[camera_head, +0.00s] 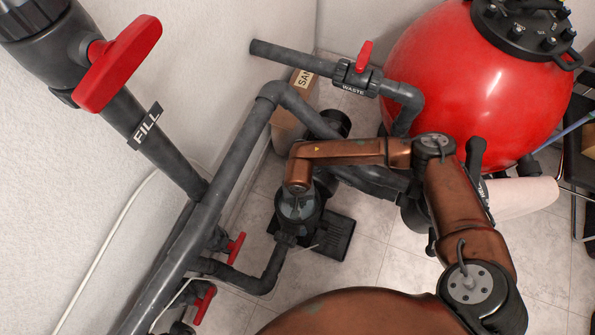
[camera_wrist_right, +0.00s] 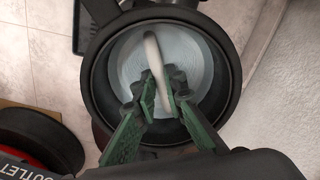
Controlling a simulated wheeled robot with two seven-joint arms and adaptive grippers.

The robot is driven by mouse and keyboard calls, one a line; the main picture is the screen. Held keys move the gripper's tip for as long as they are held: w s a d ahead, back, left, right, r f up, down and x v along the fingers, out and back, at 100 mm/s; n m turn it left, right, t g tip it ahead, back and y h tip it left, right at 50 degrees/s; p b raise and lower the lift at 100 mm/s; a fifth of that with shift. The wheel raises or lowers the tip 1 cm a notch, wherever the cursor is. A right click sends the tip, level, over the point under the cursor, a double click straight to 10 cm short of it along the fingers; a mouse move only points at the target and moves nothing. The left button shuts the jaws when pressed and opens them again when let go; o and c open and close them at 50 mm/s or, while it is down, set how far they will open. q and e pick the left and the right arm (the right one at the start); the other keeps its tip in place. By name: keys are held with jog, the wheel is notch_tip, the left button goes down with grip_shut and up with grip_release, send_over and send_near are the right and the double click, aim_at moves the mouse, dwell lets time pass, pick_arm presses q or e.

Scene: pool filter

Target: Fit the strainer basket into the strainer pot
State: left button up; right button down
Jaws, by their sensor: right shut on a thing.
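The strainer pot (camera_head: 285,224) is a black round pot on the floor, under the end of my right arm in the head view. In the right wrist view I look down at its thick black rim (camera_wrist_right: 231,75). The pale grey-blue strainer basket (camera_wrist_right: 195,60) shows inside that rim, with a beige handle (camera_wrist_right: 152,50) arching across it. My right gripper (camera_wrist_right: 160,88) has green fingers, shut on the handle. The fingers and handle hide part of the basket. I cannot tell whether the basket touches the pot's bottom. My left gripper is not in view.
Grey pipes with a red FILL valve handle (camera_head: 118,62) run along the left wall. A red WASTE valve handle (camera_head: 365,55) and a big red tank (camera_head: 470,95) stand beyond. A cardboard box (camera_head: 288,115) is near the corner. Tiled floor (camera_head: 385,235) is clear right of the pot.

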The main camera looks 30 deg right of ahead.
dwell(0.4)
jog(key=c, duration=1.9)
grip_release()
jog(key=shift+r, duration=0.1)
jog(key=shift+r+p, duration=1.9)
jog(key=shift+r, duration=1.6)
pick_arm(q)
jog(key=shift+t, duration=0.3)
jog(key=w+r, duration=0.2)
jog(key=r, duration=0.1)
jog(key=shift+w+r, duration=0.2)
pick_arm(e)
jog(key=shift+f, duration=0.1)
notch_tip(320, 180, up, 12)
jog(key=shift+d, duration=0.1)
